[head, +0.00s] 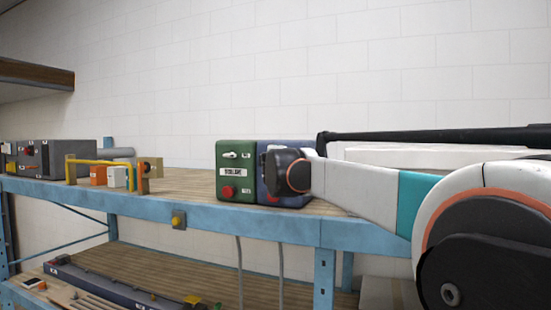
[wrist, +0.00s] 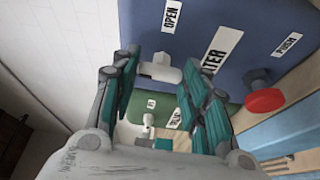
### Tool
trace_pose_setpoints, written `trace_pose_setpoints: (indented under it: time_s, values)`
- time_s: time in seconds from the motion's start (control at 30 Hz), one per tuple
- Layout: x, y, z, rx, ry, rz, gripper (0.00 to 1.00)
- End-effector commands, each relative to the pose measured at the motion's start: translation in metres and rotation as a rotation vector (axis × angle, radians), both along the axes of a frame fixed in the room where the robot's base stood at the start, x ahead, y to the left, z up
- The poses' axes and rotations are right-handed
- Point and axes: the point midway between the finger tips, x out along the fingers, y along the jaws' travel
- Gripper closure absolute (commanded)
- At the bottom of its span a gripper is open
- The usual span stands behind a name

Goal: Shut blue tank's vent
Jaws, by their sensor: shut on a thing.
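The blue tank (head: 288,147) stands on the shelf beside the green tank, mostly hidden behind my arm in the head view. In the wrist view its front (wrist: 225,25) fills the upper right, with an OPEN label, a partly covered label ending in "TER", a PUSH label and a red button (wrist: 265,100). A white lever (wrist: 160,70) by the OPEN label lies between the teal finger pads. My gripper (wrist: 158,66) is shut on this lever. In the head view, the fingers are largely hidden by my wrist.
The green tank (head: 235,150), with its own white lever and red button, is directly left of the blue one. Further left are a yellow rail (head: 95,161), small boxes and grey units (head: 65,155). The blue shelf edge (head: 200,213) runs along the front.

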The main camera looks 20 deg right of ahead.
Motion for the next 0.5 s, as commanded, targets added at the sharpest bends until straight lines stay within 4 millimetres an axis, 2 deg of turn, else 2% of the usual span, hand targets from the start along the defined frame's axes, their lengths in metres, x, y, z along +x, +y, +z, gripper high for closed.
trace_pose_setpoints:
  time_s: [0.5]
  values:
    - [0.0001,0.0002,0.0006,-0.056,0.055,0.000,0.82]
